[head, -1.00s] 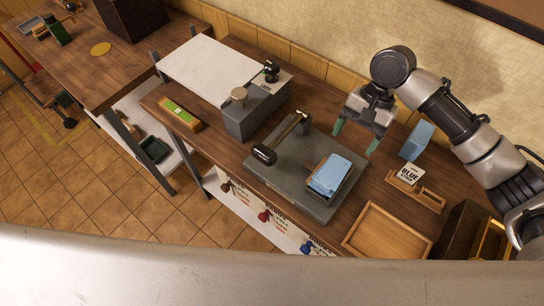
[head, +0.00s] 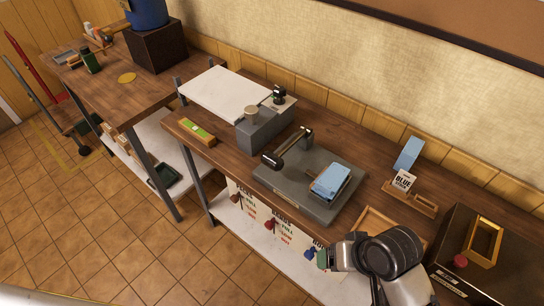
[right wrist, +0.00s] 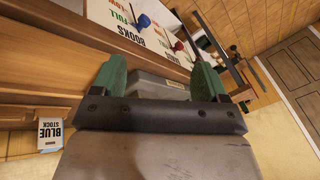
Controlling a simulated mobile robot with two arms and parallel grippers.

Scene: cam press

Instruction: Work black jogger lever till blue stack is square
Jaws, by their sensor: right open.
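The black jogger lever (head: 272,160) has a dark cylindrical grip at the left edge of the grey jogger base (head: 275,187). Its arm runs back to a brass-coloured post. The blue stack (head: 330,182) lies on the right part of the base; its layers look slightly uneven, though small here. My right gripper (head: 323,258) is low at the bench's front edge, in front of the jogger and apart from lever and stack. In the right wrist view its green fingers (right wrist: 160,80) are spread, with nothing held; a grey block shows beyond them. My left gripper is not in view.
A card marked BLUE (head: 403,182) and a blue block (head: 409,152) stand right of the jogger. A wooden tray (head: 372,219) is partly hidden by my right arm. A grey machine (head: 262,128) stands behind left. Labelled knobs hang below the bench front.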

